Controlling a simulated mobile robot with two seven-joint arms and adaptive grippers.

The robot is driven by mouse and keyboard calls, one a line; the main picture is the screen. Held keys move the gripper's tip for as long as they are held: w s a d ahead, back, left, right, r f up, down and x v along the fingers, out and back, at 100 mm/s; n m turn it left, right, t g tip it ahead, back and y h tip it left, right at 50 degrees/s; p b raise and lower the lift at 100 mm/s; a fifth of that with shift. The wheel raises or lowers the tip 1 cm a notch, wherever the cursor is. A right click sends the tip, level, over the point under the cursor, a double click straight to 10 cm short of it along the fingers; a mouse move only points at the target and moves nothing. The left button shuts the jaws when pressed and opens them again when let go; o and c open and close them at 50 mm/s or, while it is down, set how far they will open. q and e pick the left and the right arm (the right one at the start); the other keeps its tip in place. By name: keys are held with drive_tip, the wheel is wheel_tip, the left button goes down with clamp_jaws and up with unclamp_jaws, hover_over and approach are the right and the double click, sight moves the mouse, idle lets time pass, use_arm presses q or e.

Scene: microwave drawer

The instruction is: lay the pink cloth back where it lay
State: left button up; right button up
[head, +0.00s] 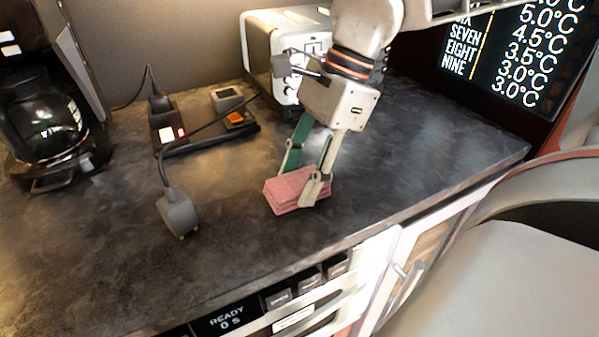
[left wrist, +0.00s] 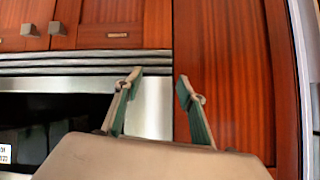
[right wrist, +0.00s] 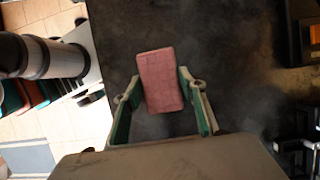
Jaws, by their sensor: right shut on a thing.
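The pink cloth (head: 285,192) is a small folded stack at the front middle of the dark counter in the head view. My right gripper (head: 310,188) comes down from above and is shut on the cloth. In the right wrist view the cloth (right wrist: 161,78) lies between the two fingers and sticks out past their tips. I cannot tell whether the cloth touches the counter or is just above it. My left gripper (left wrist: 157,82) is open and empty, in front of wooden cabinet doors. It does not show in the head view.
A black plug (head: 178,212) on a cable lies left of the cloth. A dark power strip (head: 205,125) and a white toaster (head: 285,50) stand behind. A coffee maker (head: 45,120) is at far left. The counter (head: 400,170) is clear to the right of the cloth.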

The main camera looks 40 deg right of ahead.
drive_tip(key=o, duration=1.3)
drive_tip(key=shift+o, duration=0.2)
drive_tip(key=v, duration=1.2)
